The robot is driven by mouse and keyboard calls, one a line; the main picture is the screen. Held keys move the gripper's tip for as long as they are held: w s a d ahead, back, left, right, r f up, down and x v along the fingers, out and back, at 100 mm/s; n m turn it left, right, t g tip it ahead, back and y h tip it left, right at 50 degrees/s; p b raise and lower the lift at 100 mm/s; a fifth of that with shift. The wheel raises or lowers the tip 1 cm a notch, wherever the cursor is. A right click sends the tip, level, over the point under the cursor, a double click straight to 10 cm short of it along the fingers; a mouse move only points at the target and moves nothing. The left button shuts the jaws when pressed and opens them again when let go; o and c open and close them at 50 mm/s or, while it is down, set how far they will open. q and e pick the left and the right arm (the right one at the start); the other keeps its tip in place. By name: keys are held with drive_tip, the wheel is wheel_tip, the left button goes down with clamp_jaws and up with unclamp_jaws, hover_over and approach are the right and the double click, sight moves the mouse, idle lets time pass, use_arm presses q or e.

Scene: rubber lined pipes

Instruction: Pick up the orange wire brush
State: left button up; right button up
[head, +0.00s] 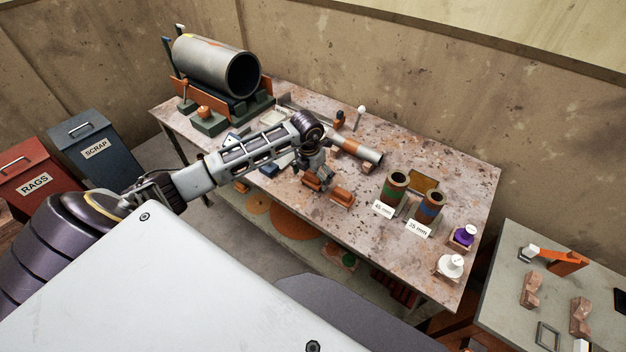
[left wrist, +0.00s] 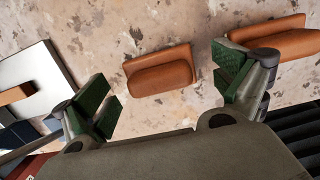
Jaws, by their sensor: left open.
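Two similar orange-brown block-shaped pieces lie on the stained worktable below my left gripper (head: 317,178). In the left wrist view, one orange block (left wrist: 160,72) lies between and beyond the open green-padded fingers of the left gripper (left wrist: 168,92). The second orange block (left wrist: 285,42) lies to the right, partly behind the right finger. In the head view, one orange block (head: 342,196) shows just right of the gripper; the other is partly covered by it. I see no bristles, so I cannot tell which is the wire brush. My right gripper is out of view.
Behind my left gripper a pipe (head: 360,150) lies on the worktable (head: 400,285). A large lined pipe (head: 215,68) rests at the back left.

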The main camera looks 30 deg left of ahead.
use_arm(q)
drive_tip(key=shift+w+f, duration=0.1)
drive_tip(key=shift+f, duration=0.8)
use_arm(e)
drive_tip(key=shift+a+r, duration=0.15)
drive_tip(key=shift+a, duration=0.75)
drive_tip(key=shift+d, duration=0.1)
use_arm(q)
drive_tip(key=shift+c, duration=0.8)
drive_tip(key=c, duration=1)
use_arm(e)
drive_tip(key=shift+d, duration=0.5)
